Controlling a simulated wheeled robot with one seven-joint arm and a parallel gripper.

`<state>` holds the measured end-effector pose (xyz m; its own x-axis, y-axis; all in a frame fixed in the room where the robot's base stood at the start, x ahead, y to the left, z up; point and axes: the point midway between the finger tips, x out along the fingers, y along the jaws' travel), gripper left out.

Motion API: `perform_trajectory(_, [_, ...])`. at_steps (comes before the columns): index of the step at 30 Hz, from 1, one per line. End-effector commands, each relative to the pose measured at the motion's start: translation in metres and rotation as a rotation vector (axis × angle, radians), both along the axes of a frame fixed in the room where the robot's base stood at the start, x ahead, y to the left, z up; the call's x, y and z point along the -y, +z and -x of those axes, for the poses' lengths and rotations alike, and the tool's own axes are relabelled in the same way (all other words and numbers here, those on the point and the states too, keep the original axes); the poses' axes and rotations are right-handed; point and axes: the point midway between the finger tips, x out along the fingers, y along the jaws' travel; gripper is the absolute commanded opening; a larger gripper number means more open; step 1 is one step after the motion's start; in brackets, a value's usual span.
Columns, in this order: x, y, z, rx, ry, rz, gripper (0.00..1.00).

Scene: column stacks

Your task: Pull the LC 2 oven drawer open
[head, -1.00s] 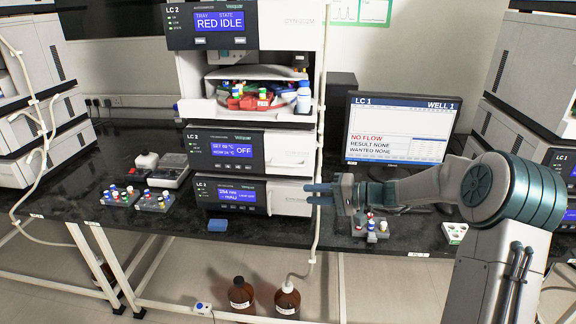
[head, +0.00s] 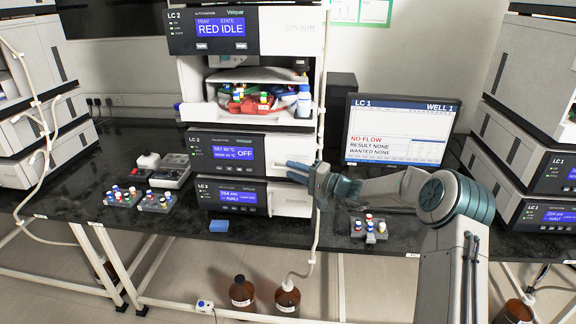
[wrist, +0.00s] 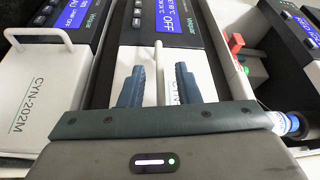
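The LC 2 oven (head: 224,151) is the middle unit of the left stack, its display reading OFF. Its white drawer front (head: 278,146) is on the right of that unit and looks flush with it. My gripper (head: 290,169) is in front of the lower part of this drawer front. In the wrist view the drawer front (wrist: 176,58) lies beyond my fingers (wrist: 160,86). The fingers are apart, with a pale upright bar, seemingly the drawer handle (wrist: 160,72), in the gap between them. I cannot tell whether either finger touches it.
The autosampler (head: 245,28) with its open tray bay sits above the oven, and a detector unit (head: 232,196) below. A white tube (head: 322,120) runs down just right of the stack.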

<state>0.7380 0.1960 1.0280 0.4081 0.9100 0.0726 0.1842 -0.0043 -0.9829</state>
Motion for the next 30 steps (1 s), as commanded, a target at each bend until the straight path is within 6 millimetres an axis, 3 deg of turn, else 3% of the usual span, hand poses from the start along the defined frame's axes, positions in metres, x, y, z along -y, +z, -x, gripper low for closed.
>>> perform_trajectory(6, [-0.021,0.002,-0.009,0.0,0.001,0.0,0.3])
perform_trajectory(16, [-0.024,0.002,-0.011,0.0,0.0,0.001,0.3])
perform_trajectory(17, [-0.024,0.002,-0.011,0.0,0.0,0.001,0.27])
perform_trajectory(20, [-0.024,0.002,-0.011,0.0,0.0,0.001,0.0])
perform_trajectory(30, [-0.025,0.0,-0.008,0.0,0.001,0.001,0.0])
